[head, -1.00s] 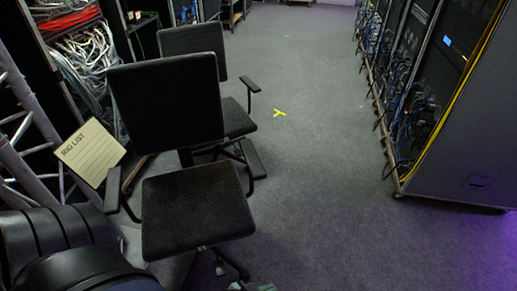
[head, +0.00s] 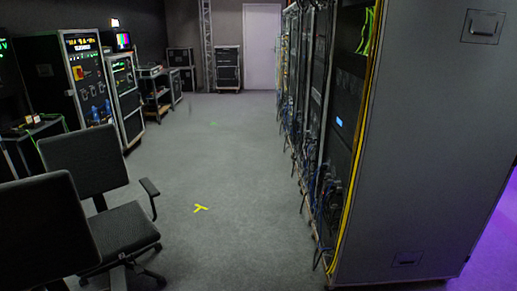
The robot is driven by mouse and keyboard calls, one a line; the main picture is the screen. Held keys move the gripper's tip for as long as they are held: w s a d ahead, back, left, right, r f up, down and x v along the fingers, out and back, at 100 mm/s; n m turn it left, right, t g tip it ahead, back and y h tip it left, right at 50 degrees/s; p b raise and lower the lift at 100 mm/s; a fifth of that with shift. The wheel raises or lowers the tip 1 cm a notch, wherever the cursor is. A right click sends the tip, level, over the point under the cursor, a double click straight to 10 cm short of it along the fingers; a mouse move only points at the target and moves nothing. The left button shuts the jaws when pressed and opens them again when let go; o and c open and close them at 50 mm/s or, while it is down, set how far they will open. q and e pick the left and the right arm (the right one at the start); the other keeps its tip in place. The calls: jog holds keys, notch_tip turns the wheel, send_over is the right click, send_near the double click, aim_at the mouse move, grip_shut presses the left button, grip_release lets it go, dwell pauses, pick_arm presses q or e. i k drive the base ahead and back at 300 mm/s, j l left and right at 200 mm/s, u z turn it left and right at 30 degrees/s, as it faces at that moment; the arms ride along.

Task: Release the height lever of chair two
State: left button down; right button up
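Two black office chairs stand at the left of the head view. The nearer chair (head: 42,228) is cut off by the left and lower edges, and mostly its backrest shows. The farther chair (head: 118,229) shows its backrest, seat, one armrest and part of its base. I cannot tell which of them is chair two. No height lever can be made out on either chair. Neither of my grippers is in view.
A tall grey rack case (head: 425,140) with cables along its open side stands at the right. Equipment racks (head: 90,85) line the left wall. The grey floor between is clear, with a yellow tape mark (head: 200,208). A pale door (head: 262,47) is at the back.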

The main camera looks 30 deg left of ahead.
aim_at(138, 269)
jog(key=i+u, duration=0.4)
jog(key=i, duration=0.2)
jog(key=i+l+u, duration=0.1)
jog(key=i+u, duration=0.3)
jog(key=i, duration=0.15)
jog(key=i+u, duration=0.45)
jog(key=i, duration=0.15)
jog(key=i+l+u, duration=0.1)
jog(key=i+u, duration=1.1)
jog(key=i+l+u, duration=0.2)
jog(key=u, duration=0.2)
jog(key=i+l+u, duration=0.4)
jog(key=u, duration=0.15)
jog(key=i, duration=0.1)
